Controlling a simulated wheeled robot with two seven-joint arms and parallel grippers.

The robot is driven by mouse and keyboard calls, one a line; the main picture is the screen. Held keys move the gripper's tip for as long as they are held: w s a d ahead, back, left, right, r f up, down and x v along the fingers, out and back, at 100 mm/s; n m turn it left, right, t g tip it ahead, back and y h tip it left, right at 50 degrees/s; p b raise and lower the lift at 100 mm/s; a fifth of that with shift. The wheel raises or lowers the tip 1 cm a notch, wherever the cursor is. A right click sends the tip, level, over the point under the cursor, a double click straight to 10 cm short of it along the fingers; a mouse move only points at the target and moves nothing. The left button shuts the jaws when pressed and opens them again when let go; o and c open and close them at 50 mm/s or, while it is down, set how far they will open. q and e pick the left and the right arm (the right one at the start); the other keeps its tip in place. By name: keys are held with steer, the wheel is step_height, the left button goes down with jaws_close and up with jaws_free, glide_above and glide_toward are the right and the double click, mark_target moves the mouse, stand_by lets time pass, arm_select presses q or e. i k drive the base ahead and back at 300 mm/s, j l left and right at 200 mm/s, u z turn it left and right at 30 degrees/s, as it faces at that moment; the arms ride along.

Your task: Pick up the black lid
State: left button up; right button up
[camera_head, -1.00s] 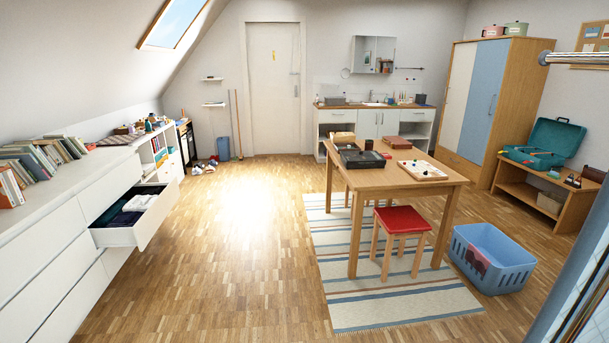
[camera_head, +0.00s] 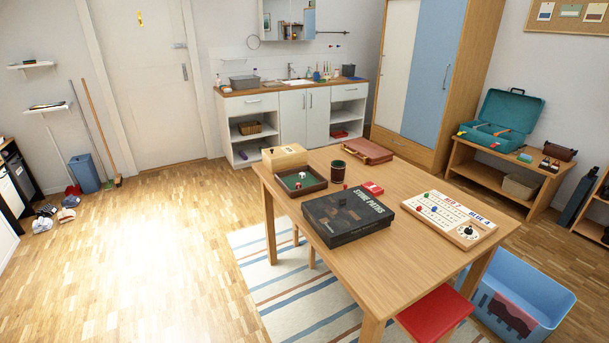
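The black lid (camera_head: 335,228) looks like the dark top of a flat game box with pale lettering. It lies near the left front part of the wooden table (camera_head: 425,275). A small dark shape shows on its top; I cannot tell if it is printed or a separate thing. I cannot tell whether a box bottom is under the lid. Neither of my grippers is in view.
Around the lid are a dice tray (camera_head: 313,188), a dark cup (camera_head: 338,171), a small red box (camera_head: 372,188), a brown case (camera_head: 368,151) and a white scoreboard (camera_head: 440,212). A red stool (camera_head: 437,312) and blue basket (camera_head: 545,290) stand close by.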

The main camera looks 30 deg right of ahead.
mark_target(340, 216)
steer(key=i, duration=1.3)
steer(key=i+j+z, duration=0.1)
steer(key=i, duration=1.25)
